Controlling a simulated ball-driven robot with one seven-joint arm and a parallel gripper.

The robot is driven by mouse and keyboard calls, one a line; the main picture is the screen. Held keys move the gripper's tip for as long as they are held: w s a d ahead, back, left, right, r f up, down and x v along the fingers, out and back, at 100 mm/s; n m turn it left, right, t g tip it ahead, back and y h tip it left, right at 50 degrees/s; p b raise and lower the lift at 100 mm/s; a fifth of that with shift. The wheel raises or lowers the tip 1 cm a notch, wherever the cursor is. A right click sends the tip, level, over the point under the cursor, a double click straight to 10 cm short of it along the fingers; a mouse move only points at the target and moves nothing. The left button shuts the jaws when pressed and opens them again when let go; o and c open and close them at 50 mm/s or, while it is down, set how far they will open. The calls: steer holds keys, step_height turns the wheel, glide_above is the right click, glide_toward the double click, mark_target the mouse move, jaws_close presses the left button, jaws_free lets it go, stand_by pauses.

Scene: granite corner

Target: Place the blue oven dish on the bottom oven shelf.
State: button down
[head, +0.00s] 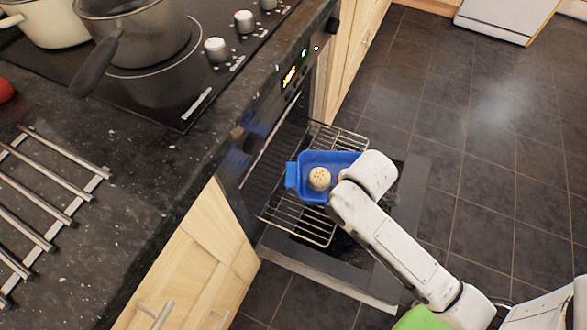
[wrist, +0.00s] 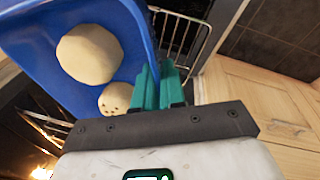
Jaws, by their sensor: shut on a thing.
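The blue oven dish (head: 334,160) is above a wire oven shelf (head: 300,228) that sticks out of the open oven. In the head view one pale, dotted roll (head: 319,179) shows in it. In the wrist view the dish (wrist: 30,50) holds a large plain roll (wrist: 89,54) and a smaller dotted one (wrist: 115,99). My gripper's green fingers (wrist: 160,86) are shut on the dish's rim. In the head view my arm hides the fingers. I cannot tell whether the dish touches the shelf or whether this is the bottom one.
The oven door (head: 335,275) is folded down below the shelf. The counter (head: 150,160) with a metal rack (head: 45,205) and a hob with a grey pot (head: 140,35) lies to the left. Dark floor tiles (head: 490,120) are clear to the right. Something glows (wrist: 42,155) at the wrist view's lower left.

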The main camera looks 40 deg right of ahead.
steer(key=w+f, duration=0.1)
steer(key=w, duration=0.1)
steer(key=w+d+f+b, duration=0.1)
steer(key=w, duration=0.2)
steer(key=w+d+f+b, duration=0.1)
steer(key=w, duration=0.2)
steer(key=shift+d+f, duration=0.1)
steer(key=shift+f, duration=0.15)
steer(key=w+f+b, duration=0.1)
steer(key=w+d+f, duration=0.1)
steer(key=f, duration=0.1)
steer(key=w+f+b, duration=0.1)
steer(key=w+f, duration=0.1)
steer(key=shift+w+d+f+b, duration=0.1)
steer(key=shift+d+f+b, duration=0.05)
steer(key=shift+d+b, duration=0.15)
steer(key=shift+w+f, duration=0.15)
steer(key=shift+s+b+x, duration=0.15)
steer(key=shift+b+x, duration=0.3)
steer(key=shift+x, duration=0.35)
steer(key=shift+s+b+x, duration=0.2)
steer(key=shift+b+x, duration=0.25)
steer(key=shift+x, duration=0.35)
steer(key=shift+a+f, duration=0.1)
steer(key=shift+f, duration=0.1)
steer(key=c, duration=1.2)
jaws_free()
